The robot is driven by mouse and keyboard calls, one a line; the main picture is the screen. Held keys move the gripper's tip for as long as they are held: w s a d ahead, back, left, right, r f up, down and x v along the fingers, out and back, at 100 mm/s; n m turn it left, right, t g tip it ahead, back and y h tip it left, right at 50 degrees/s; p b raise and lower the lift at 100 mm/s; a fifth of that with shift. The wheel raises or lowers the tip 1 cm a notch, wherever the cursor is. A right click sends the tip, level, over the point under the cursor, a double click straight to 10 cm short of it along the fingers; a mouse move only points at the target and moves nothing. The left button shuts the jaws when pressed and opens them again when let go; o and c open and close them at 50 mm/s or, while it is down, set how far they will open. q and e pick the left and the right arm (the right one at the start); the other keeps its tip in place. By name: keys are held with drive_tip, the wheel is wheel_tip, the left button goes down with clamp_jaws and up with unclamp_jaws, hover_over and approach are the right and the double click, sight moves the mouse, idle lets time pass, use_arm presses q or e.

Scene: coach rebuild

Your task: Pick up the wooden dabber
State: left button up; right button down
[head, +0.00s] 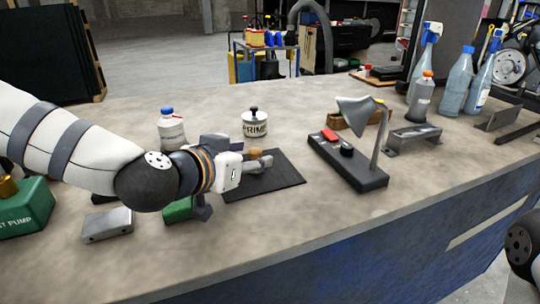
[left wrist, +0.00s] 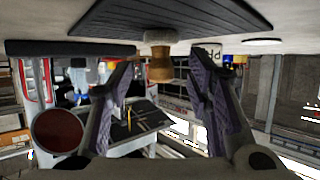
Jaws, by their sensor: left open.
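The wooden dabber (head: 255,152) is a small tan piece standing on the dark mat (head: 285,183), partly hidden behind my left gripper (head: 262,161) in the head view. In the left wrist view, which is upside down, the dabber (left wrist: 160,66) shows between and beyond the two open fingers of my left gripper (left wrist: 161,82), with a pale end against the mat (left wrist: 215,14). I see no finger touching it. My right gripper is not in view.
A white tin marked PRIME (head: 255,125) stands behind the mat, and a white bottle with a blue cap (head: 171,130) stands behind my left wrist. A lamp on a dark base (head: 352,168) is right of the mat.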

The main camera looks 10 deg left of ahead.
use_arm(q)
drive_tip(key=x, duration=0.2)
drive_tip(key=shift+w+f, duration=0.1)
drive_tip(key=shift+w, duration=0.15)
drive_tip(key=shift+s+a+r, duration=0.1)
drive_tip(key=shift+s+r, duration=0.25)
drive_tip(key=shift+s, duration=0.1)
drive_tip(key=shift+c, duration=0.6)
drive_tip(key=shift+s, duration=0.1)
drive_tip(key=c, duration=0.4)
clamp_jaws()
